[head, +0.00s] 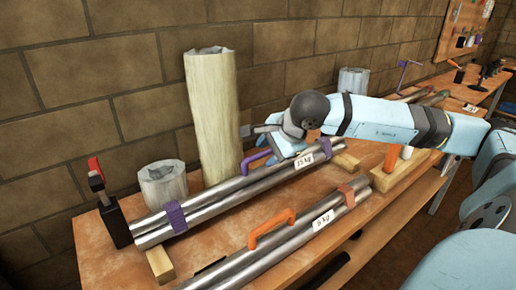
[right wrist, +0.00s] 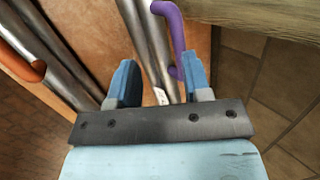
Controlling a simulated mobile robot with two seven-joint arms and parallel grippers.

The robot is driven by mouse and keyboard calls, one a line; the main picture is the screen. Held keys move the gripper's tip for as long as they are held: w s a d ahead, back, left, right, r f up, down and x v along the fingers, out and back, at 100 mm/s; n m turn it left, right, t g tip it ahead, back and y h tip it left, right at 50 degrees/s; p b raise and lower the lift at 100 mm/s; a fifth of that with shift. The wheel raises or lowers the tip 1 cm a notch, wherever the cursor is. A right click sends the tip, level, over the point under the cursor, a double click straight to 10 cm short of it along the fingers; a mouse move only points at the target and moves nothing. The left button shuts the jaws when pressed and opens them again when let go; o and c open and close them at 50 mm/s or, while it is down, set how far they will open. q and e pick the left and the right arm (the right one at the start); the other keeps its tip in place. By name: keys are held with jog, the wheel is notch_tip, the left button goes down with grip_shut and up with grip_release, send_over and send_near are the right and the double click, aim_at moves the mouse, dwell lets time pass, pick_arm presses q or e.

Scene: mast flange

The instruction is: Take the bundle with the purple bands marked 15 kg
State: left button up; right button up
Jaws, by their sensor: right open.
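The bundle of steel pipes with purple bands (head: 176,217) and a 15 kg label (head: 304,161) lies on the bench, propped on wooden blocks. Its purple handle (head: 256,158) stands up near the middle. My right gripper (head: 266,137) is open just above this bundle, close to the handle, and hides part of it. In the right wrist view, the pipes (right wrist: 150,40) and the purple handle (right wrist: 178,35) show between and beyond the open fingers (right wrist: 159,82). The handle's near end is close to the right-hand finger; I cannot tell whether they touch. My left gripper is out of view.
A second bundle with an orange handle (head: 271,227) and a lighter-weight label (head: 323,220) lies in front, parallel. A tall pale cylinder (head: 213,115) stands behind the purple-banded bundle. A short grey cylinder (head: 163,185) and a black-and-red clamp (head: 112,210) stand at left. A brick wall closes the back.

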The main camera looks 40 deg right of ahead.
aim_at(262, 153)
jog(key=shift+t+h, duration=0.3)
jog(key=shift+h, duration=0.5)
jog(key=shift+w+d+f, duration=0.5)
jog(key=shift+w+f, duration=0.4)
jog(key=shift+w, duration=0.1)
jog(key=shift+w+d+f, duration=0.5)
jog(key=shift+w+f, duration=0.4)
jog(key=shift+w, duration=0.15)
jog(key=shift+w+d+f, duration=0.5)
jog(key=shift+w+f, duration=0.4)
jog(key=shift+w, duration=0.1)
grip_shut()
jog(key=shift+w+d+r, duration=0.1)
jog(key=shift+r, duration=0.3)
jog(key=shift+r+p, duration=1.3)
jog(key=shift+r, duration=1.9)
